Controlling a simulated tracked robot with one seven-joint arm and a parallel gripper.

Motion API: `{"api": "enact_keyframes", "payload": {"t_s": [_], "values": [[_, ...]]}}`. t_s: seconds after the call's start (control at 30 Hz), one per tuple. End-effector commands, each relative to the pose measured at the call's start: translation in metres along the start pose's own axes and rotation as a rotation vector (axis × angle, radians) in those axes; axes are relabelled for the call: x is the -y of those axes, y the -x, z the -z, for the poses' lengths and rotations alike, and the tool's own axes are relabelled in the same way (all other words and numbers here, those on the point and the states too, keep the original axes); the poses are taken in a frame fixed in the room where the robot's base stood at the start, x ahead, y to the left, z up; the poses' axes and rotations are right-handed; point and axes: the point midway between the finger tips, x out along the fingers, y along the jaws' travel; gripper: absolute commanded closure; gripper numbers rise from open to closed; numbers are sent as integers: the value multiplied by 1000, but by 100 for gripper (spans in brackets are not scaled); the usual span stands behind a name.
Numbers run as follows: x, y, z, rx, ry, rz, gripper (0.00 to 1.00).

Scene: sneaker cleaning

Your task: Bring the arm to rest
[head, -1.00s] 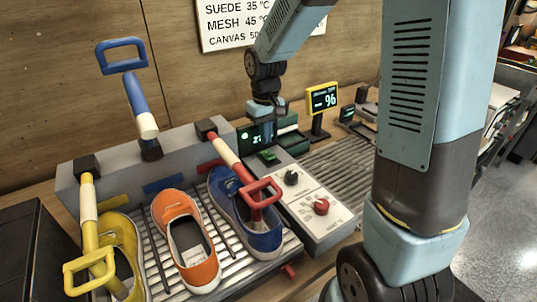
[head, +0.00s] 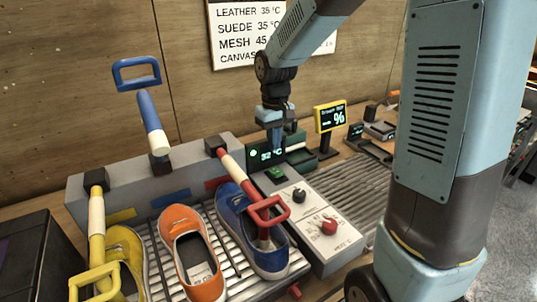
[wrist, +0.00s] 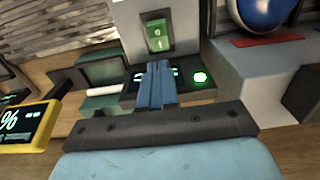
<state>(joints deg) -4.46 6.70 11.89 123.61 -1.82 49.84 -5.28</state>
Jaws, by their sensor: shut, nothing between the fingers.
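My gripper (head: 274,145) hangs over the back of the control box, fingers together and empty, pointing down in front of the small green temperature display (head: 266,155). In the wrist view the blue fingers (wrist: 156,88) are pressed together and cover part of that display. I cannot tell whether they touch the box. The upper arm link (head: 300,32) slopes down from the upper right to the wrist.
A yellow shoe (head: 122,250), an orange shoe (head: 192,260) and a blue shoe (head: 252,235) lie on the slatted rack. The red lever (head: 240,172) and yellow lever (head: 97,225) are down; the blue lever (head: 150,115) is raised. A yellow-framed screen (head: 330,117) stands right of my gripper.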

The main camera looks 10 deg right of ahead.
Motion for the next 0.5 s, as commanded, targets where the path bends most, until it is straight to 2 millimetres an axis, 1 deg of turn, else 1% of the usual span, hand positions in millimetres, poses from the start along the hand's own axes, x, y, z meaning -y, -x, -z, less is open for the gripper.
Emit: {"api": "enact_keyframes", "payload": {"t_s": [0.13,0.23,0.37,0.5], "values": [[-2,5,-3,-8,-6,-4,100],[-6,17,-13,-31,-24,-15,100],[-13,42,-35,-76,-62,-34,100],[-21,67,-63,-130,-109,-55,100]]}}
